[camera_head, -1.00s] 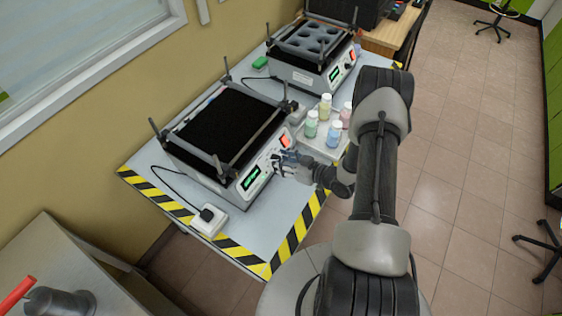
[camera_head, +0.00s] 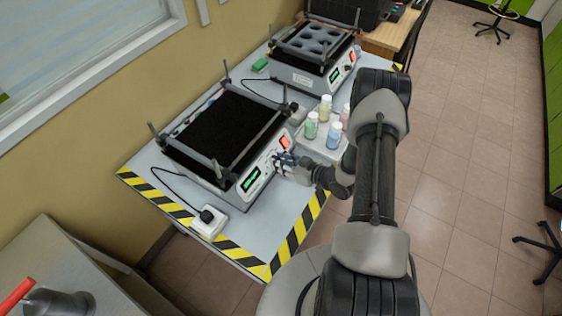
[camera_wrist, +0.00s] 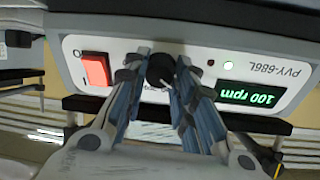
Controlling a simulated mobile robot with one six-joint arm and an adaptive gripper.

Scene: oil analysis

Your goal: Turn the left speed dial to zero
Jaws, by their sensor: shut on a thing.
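The near shaker (camera_head: 222,135) stands on the grey table, with its front panel facing my arm. In the wrist view its panel appears upside down. The black speed dial (camera_wrist: 160,70) sits mid-panel, between the red switch (camera_wrist: 96,70) and the green display (camera_wrist: 247,96), which reads 100 rpm. A green light is lit above the display. My gripper (camera_wrist: 160,84) is shut on the dial, one finger on each side; the fingers hide part of it. In the head view my gripper (camera_head: 283,162) is at the panel, and the dial is hidden there.
A second shaker (camera_head: 312,55) stands behind. A tray (camera_head: 318,151) with several capped bottles is close to the right of my gripper. A power socket block (camera_head: 208,222) with a cable lies at the front left. Yellow-black tape (camera_head: 238,252) marks the table edge.

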